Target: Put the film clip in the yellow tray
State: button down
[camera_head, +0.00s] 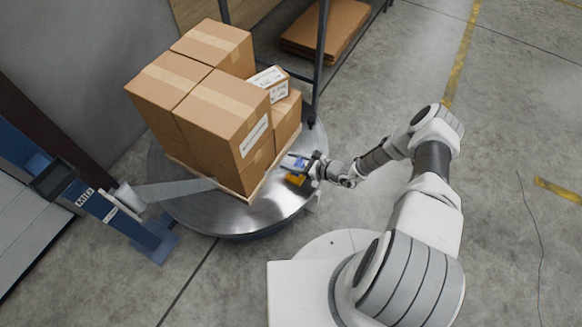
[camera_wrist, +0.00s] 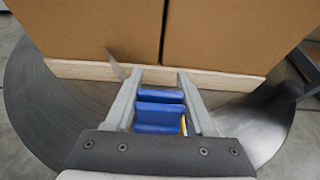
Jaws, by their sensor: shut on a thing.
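The blue film clip (camera_wrist: 160,108) is between the two grey fingers of my gripper (camera_wrist: 158,85), which is shut on it. In the head view my gripper (camera_head: 297,161) and the blue clip (camera_head: 301,162) are at the right side of the round turntable, close to the boxes. The yellow tray (camera_head: 295,179) is just below my gripper in the head view, partly covered by it. In the wrist view only a thin yellow sliver (camera_wrist: 184,126) shows beside the clip. I cannot tell the gap between clip and tray.
Stacked cardboard boxes (camera_head: 205,110) stand on a pallet on the metal turntable (camera_head: 235,220). A grey film strip (camera_head: 175,190) runs from the blue mast (camera_head: 115,215) to the load. A dark rack post (camera_head: 320,50) stands behind.

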jog(key=shift+f+b, duration=0.6)
jog(key=shift+f, duration=0.9)
jog(key=shift+f, duration=0.1)
jog(key=shift+f, duration=0.15)
jog(key=shift+c, duration=1.3)
grip_release()
jog(key=shift+r, duration=0.2)
